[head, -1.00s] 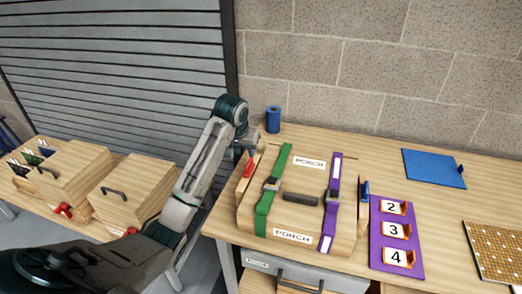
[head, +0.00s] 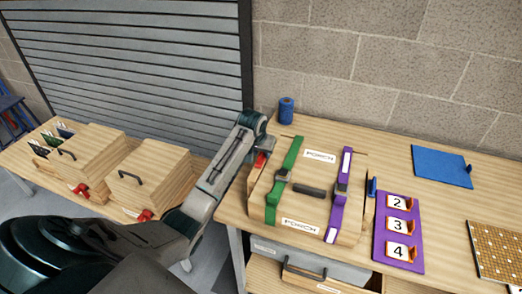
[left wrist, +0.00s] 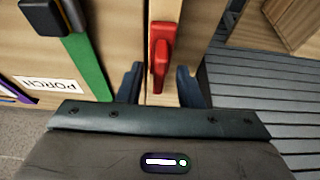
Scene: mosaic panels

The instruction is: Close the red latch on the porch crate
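The porch crate (head: 262,207) is a wooden box with PORCH labels, a green strap (head: 284,180) and a purple strap (head: 340,195), on the bench. Its red latch (head: 261,160) is on the left side, partly hidden by my left arm. In the left wrist view the red latch (left wrist: 160,50) stands upright along a wooden edge. My left gripper (left wrist: 160,86) is open, with one finger on each side of the latch's lower end; I cannot tell whether they touch it. In the head view the left gripper (head: 267,141) is mostly hidden behind my wrist. My right gripper is not in view.
A blue roll (head: 286,111) stands behind the crate. A purple board (head: 399,232) with numbered tags is right of it, then a blue panel (head: 442,167) and a mosaic panel (head: 497,252). Two wooden boxes with red latches, including a nearer one (head: 147,172), sit left.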

